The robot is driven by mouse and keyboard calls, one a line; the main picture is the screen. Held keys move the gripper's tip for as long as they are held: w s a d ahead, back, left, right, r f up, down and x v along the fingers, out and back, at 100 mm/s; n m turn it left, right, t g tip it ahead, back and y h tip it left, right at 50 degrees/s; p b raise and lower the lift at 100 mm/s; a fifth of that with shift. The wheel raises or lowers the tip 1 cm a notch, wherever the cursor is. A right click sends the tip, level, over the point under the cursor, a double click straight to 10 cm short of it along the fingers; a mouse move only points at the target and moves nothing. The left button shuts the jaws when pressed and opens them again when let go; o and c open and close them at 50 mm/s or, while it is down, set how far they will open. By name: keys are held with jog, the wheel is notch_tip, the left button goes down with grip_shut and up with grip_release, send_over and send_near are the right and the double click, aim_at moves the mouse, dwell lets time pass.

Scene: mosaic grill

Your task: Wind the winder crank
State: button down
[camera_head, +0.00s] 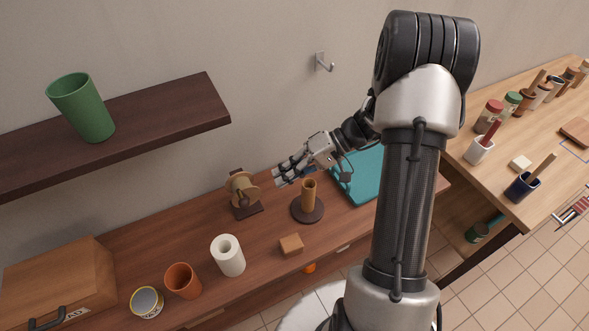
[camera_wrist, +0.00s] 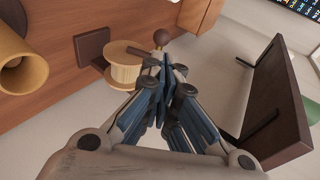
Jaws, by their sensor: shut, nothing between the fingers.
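The winder (camera_head: 241,190) stands on the brown bench against the wall, a light wooden spool on a dark base. In the wrist view the spool (camera_wrist: 124,66) shows just beyond my fingers, with a dark crank arm (camera_wrist: 143,52) across its face and a round brown knob (camera_wrist: 161,37) at the end. My gripper (camera_head: 279,177) is to the right of the winder in the head view, apart from it. In the wrist view my gripper (camera_wrist: 160,62) has its fingers together and empty, close to the crank. Whether a fingertip touches the crank cannot be told.
A brown post on a round base (camera_head: 308,205) stands right of the winder. A white roll (camera_head: 228,256), an orange cup (camera_head: 183,281) and a small wooden block (camera_head: 291,245) are in front. A dark shelf (camera_head: 180,110) juts from the wall above, left. A teal mat (camera_head: 362,176) lies right.

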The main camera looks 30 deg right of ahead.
aim_at(242, 199)
jog(key=b+x, duration=0.2)
jog(key=x, duration=0.6)
jog(key=shift+a+f, duration=0.15)
jog(key=shift+a, duration=0.15)
jog(key=shift+w+a+h, duration=0.1)
jog(key=shift+a+h, duration=0.35)
jog(key=shift+h, duration=0.15)
jog(key=a+h, duration=0.1)
jog(key=h, duration=0.1)
jog(key=a+h, duration=0.2)
jog(key=shift+a+r+n+p, duration=0.15)
jog(key=shift+r+n+p, duration=0.1)
jog(key=shift+n+p, duration=0.15)
jog(key=shift+a+f+h+p, duration=0.15)
jog(key=shift+a+h+p, duration=0.45)
jog(key=shift+h, duration=0.3)
jog(key=a+f+h+b, duration=0.2)
jog(key=a+f+b, duration=0.1)
jog(key=a+f, duration=0.1)
jog(key=shift+x, duration=0.75)
